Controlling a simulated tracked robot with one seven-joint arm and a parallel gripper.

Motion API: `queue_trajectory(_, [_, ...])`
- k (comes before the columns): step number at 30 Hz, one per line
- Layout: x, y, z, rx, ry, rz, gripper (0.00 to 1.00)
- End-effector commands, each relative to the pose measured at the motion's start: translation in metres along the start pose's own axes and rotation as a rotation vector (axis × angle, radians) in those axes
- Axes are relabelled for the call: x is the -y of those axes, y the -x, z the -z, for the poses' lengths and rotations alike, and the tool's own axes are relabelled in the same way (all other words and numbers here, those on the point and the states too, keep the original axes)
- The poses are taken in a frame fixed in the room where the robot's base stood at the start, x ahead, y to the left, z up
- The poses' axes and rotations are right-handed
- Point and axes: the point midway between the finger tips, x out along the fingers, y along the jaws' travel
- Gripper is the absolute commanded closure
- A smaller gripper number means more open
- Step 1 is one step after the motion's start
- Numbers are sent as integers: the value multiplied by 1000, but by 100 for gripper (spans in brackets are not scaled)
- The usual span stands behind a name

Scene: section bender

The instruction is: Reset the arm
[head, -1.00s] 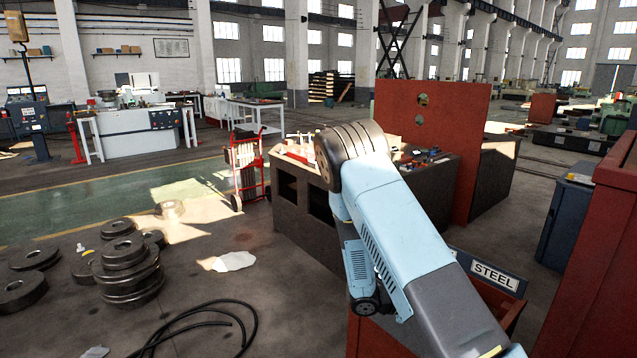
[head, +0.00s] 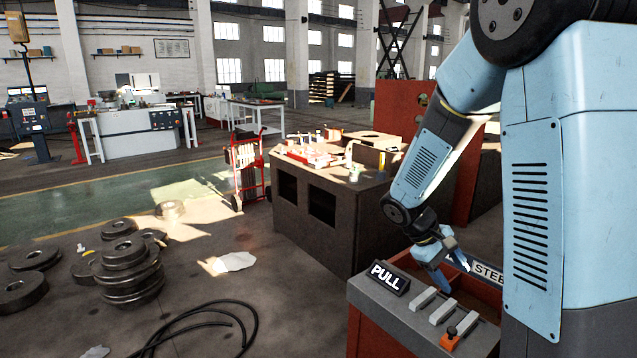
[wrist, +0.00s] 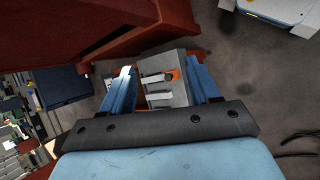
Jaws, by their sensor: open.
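My light blue arm reaches down from the upper right in the head view. My gripper (head: 449,274) points downward over the back of a red control box with a grey top (head: 372,299). The box has a black "PULL" sign (head: 389,278), grey lever bars (head: 440,311) and an orange knob (head: 449,334). In the wrist view the two blue fingers of my gripper (wrist: 163,90) stand apart. The grey panel with its bars (wrist: 165,78) shows between and beyond them. Nothing is seen held. I cannot tell whether the fingers touch the box.
A "STEEL" sign (head: 485,270) is partly hidden behind my arm. A dark workbench (head: 322,232) with small parts stands behind the box. Stacked metal discs (head: 127,265) and a black cable (head: 205,315) lie on the floor at left.

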Motion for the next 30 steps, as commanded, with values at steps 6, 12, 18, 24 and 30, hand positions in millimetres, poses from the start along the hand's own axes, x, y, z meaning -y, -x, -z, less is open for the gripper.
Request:
queue_trajectory(6, [-1, 32, -37, -117, -117, 103, 39])
queue_trajectory(12, [2, 59, -69, -225, -214, 188, 39])
queue_trajectory(18, [8, 85, -100, -341, -306, 265, 39])
queue_trajectory(24, [17, 109, -132, -460, -391, 334, 39])
queue_trajectory(30, [28, 131, -162, -585, -473, 393, 39])
